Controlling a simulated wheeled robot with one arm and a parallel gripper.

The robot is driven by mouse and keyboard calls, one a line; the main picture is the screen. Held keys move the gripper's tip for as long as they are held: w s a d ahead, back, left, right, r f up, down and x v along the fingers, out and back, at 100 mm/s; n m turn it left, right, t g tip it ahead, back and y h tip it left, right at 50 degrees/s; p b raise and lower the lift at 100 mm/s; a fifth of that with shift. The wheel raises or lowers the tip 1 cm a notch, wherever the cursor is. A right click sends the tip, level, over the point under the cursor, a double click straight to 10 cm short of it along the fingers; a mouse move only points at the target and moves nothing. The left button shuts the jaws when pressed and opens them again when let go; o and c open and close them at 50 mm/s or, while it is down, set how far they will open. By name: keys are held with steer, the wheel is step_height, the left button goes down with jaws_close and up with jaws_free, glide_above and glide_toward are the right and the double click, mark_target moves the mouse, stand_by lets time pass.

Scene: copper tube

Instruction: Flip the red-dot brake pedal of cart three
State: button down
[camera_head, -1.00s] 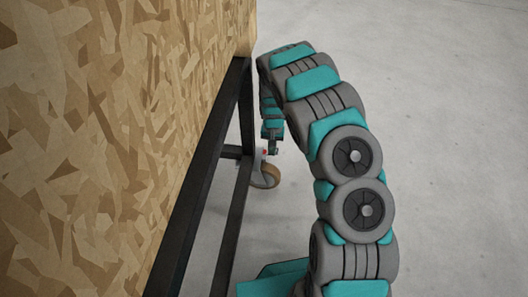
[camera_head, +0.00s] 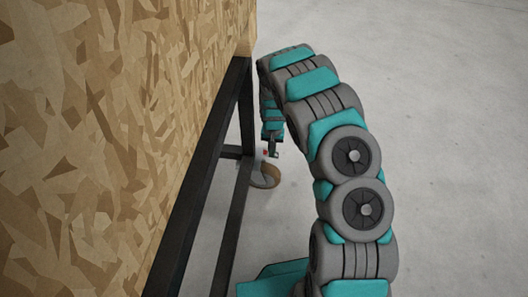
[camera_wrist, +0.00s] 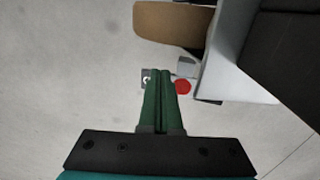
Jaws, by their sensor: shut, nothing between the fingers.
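The caster under the cart has a brown wheel (camera_wrist: 170,24) and a pale grey bracket (camera_wrist: 236,72) in the wrist view. The wheel (camera_head: 268,175) also shows in the head view, by the cart's dark leg. The red dot (camera_wrist: 183,87) that marks the brake pedal is just right of my fingertips in the wrist view. The pedal's shape is mostly hidden, and I cannot tell whether it is up or down. My gripper (camera_wrist: 160,72) is shut and empty, its green fingers pressed together beside the dot. I cannot tell whether they touch the pedal. No cart number is visible.
The cart's large chipboard side (camera_head: 110,130) fills the left of the head view, above a black metal frame (camera_head: 205,190). A small white mark (camera_wrist: 147,78) shows left of my fingertips. Grey floor (camera_head: 450,130) to the right is clear.

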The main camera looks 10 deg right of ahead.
step_height(320, 180, up, 7)
steer(key=p, duration=0.1)
stand_by(0.7)
stand_by(0.4)
steer(key=s+d+r+p, duration=0.1)
steer(key=s+r+p, duration=0.1)
steer(key=s+r, duration=0.8)
steer(key=s+d+r+p, duration=0.15)
steer(key=s+r, duration=0.35)
steer(key=r, duration=0.8)
steer(key=s+r+n+p, duration=0.1)
steer(key=s+r, duration=0.3)
steer(key=s, duration=0.5)
steer(key=s+a+r+n+g+p, duration=0.1)
steer(key=s+r, duration=0.3)
steer(key=s, duration=0.6)
steer(key=s+a+r+n+p, duration=0.1)
steer(key=s+r, duration=0.3)
steer(key=s, duration=0.5)
steer(key=shift+s+a+r+n+g+p, duration=0.3)
steer(key=shift+r+g+p, duration=0.1)
steer(key=shift+p, duration=0.15)
